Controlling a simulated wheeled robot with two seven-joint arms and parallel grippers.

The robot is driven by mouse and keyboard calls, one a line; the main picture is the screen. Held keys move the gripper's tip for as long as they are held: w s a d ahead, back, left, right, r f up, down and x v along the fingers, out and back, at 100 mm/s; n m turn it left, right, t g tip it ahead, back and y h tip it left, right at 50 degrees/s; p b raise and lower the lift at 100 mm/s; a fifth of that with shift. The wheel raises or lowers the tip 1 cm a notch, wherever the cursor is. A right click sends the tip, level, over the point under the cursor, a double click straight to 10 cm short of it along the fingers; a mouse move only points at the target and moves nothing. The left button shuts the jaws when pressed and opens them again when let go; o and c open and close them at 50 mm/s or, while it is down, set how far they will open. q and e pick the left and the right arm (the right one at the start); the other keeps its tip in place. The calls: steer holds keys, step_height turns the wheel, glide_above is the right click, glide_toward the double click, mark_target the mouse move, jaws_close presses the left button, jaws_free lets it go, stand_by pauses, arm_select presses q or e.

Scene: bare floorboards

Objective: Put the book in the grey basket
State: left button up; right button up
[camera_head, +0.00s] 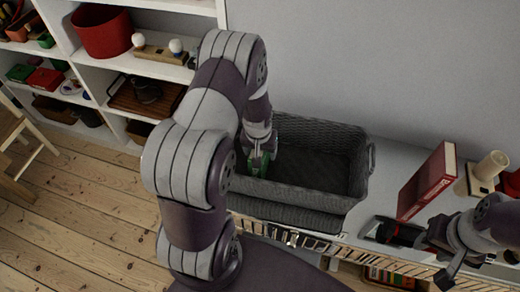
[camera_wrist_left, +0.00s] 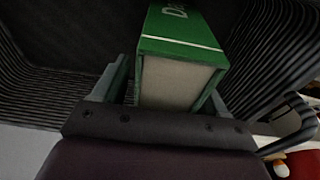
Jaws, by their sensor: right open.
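The grey woven basket (camera_head: 310,190) stands on the white shelf top, open upward. A green book (camera_head: 262,162) is down inside its left part, mostly hidden by my left arm. In the left wrist view the green book (camera_wrist_left: 180,45) stands between the fingers of my left gripper (camera_wrist_left: 165,85). A gap shows between the left finger and the book, so the gripper looks open around it. A red book (camera_head: 428,182) stands upright on the shelf top, right of the basket. My right gripper (camera_head: 436,255) is open and empty, in front of the red book.
A cream cylinder (camera_head: 489,165) stands right of the red book. A dark and red item (camera_head: 398,232) lies in front of it. Wooden floorboards at the left are mostly clear.

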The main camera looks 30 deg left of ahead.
arm_select(q)
steer(key=r, duration=0.4)
steer(key=s+r+b, duration=0.1)
steer(key=r, duration=0.3)
steer(key=d+r, duration=0.1)
steer(key=r, duration=0.3)
steer(key=shift+s+b, duration=0.4)
steer(key=s+d+r+m, duration=0.3)
steer(key=s+d, duration=0.6)
steer(key=shift+s+d+r+m+h, duration=0.2)
steer(key=shift+d+m+h, duration=0.1)
steer(key=shift+m, duration=0.1)
